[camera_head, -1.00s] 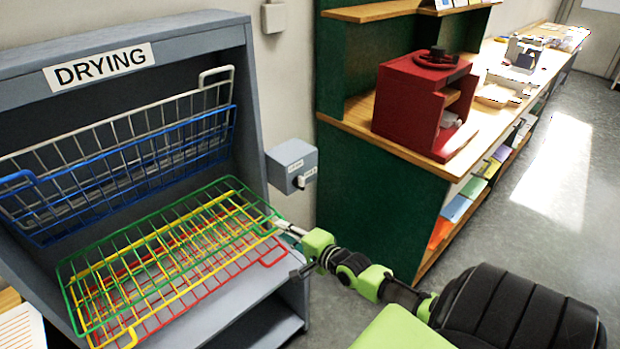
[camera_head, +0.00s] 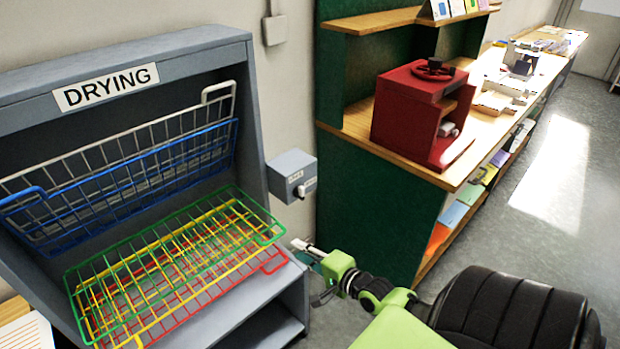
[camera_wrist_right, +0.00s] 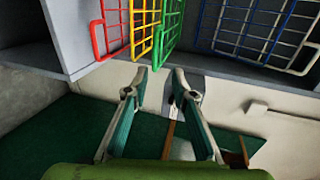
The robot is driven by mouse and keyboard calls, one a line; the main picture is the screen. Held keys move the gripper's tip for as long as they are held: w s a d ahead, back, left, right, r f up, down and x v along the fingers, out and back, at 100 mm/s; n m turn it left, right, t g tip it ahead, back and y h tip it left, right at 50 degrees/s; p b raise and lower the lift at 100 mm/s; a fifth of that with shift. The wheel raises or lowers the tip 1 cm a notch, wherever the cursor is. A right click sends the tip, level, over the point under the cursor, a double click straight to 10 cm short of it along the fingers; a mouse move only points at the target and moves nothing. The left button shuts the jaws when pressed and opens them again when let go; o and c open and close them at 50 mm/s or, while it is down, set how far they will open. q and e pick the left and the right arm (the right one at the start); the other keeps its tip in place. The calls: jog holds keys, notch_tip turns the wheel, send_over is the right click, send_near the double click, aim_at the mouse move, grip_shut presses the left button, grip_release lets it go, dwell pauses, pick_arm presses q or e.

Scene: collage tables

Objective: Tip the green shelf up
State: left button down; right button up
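The green shelf (camera_head: 170,250) is a wire rack lying low and nearly flat in the grey drying cabinet. It lies above the yellow shelf (camera_head: 200,283) and the red shelf (camera_head: 270,262). In the right wrist view the green shelf (camera_wrist_right: 168,22) shows at top centre, just beyond my fingertips. My right gripper (camera_head: 303,248) is to the right of the shelf's front right corner, apart from it. In the right wrist view the right gripper (camera_wrist_right: 162,82) has its fingers spread with nothing between them. My left gripper is not in view.
The white shelf (camera_head: 130,145) and blue shelf (camera_head: 125,190) stand tipped up at the back of the cabinet (camera_head: 150,47). A grey wall box (camera_head: 290,174) is right of the cabinet. A green counter (camera_head: 365,205) with a red box (camera_head: 405,115) stands farther right.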

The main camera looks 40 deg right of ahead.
jog(key=shift+p+v, duration=0.65)
jog(key=shift+v, duration=0.95)
